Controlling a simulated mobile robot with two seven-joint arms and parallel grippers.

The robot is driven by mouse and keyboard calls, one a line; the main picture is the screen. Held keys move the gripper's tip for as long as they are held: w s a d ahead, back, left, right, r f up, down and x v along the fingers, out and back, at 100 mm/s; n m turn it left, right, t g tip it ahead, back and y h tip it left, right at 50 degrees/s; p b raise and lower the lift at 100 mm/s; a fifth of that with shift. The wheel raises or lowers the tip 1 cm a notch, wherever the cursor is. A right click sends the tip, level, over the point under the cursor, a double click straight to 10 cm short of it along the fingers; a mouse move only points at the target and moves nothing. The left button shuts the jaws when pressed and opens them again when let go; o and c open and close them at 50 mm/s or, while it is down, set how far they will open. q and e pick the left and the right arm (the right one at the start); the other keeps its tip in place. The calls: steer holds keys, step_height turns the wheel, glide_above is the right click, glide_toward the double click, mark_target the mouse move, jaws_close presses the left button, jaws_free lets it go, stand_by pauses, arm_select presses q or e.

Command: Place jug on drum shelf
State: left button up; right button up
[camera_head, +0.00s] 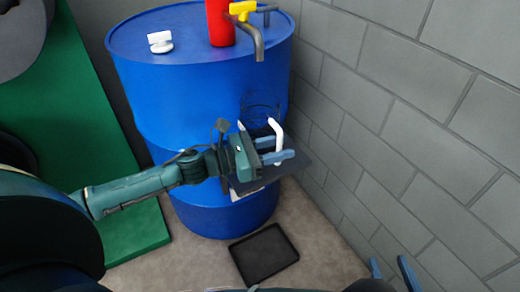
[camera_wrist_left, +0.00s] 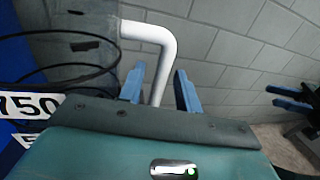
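The jug (camera_head: 261,108) looks clear with thin dark rings and a white handle (camera_head: 278,132). It is in front of the blue drum (camera_head: 185,95), above the dark drum shelf (camera_head: 290,168). My left gripper (camera_head: 280,149) has its fingers on either side of the handle, with a gap visible between them. In the left wrist view the handle (camera_wrist_left: 158,62) passes between the two blue fingers, and the rings show at left. The jug's base is hidden, so I cannot tell whether it touches the shelf. My right gripper (camera_head: 391,268) is open and empty at the lower right.
A red container (camera_head: 220,22), a tap with a yellow handle (camera_head: 243,9) and a white cap (camera_head: 160,42) are on the drum top. A black tray (camera_head: 264,254) lies on the floor. A grey block wall (camera_head: 400,110) stands close on the right.

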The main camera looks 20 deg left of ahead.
arm_select(q)
steer(key=v, duration=1.2)
steer(key=s+d+f+m+t+y, duration=0.1)
steer(key=s+d+m+y, duration=0.3)
steer(key=m, duration=1.1)
steer(key=s+d+f+m+t+y, duration=0.1)
steer(key=s+d+m+y, duration=0.3)
steer(key=d+m, duration=0.5)
steer(key=s+f+m, duration=0.1)
steer(key=m, duration=0.6)
steer(key=shift+s+f+m+t, duration=0.2)
steer(key=shift+s+m+t, duration=0.1)
steer(key=shift+s+t, duration=0.1)
